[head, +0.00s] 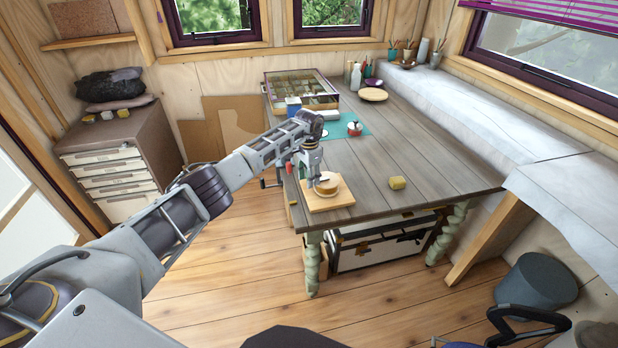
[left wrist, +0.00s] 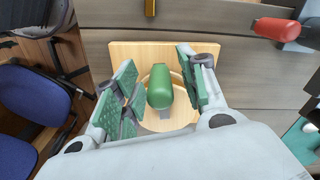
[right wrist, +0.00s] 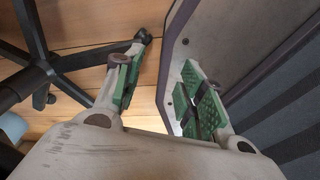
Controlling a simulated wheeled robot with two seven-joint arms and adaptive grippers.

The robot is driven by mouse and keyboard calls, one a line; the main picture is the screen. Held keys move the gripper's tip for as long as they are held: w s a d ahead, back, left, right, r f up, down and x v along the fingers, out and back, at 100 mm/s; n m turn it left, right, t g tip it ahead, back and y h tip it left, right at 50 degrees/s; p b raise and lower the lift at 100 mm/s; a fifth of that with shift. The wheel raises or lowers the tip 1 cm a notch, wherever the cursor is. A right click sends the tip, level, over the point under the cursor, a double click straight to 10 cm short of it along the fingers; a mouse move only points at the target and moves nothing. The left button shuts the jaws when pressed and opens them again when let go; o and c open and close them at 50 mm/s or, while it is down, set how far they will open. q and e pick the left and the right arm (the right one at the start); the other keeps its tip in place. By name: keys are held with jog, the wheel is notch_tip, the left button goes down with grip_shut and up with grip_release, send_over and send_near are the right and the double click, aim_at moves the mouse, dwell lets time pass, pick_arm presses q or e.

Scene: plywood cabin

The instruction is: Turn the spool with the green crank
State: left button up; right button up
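The green crank (left wrist: 160,90) shows in the left wrist view as an upright-looking rounded handle over the pale round spool (left wrist: 178,112). The spool sits on a light wooden board (left wrist: 125,52); in the head view the board (head: 333,202) is at the table's near left corner, with the spool (head: 328,187) on it. My left gripper (left wrist: 161,82) is open, its green-padded fingers on either side of the crank handle, with a visible gap on both sides. In the head view the left gripper (head: 314,178) partly hides the spool. My right gripper (right wrist: 163,82) is open and empty, away from the table top.
A chair base (right wrist: 60,70) and a dark-edged panel (right wrist: 180,60) are near my right gripper.

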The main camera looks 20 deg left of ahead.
pick_arm(q)
jog(key=shift+r, duration=5.95)
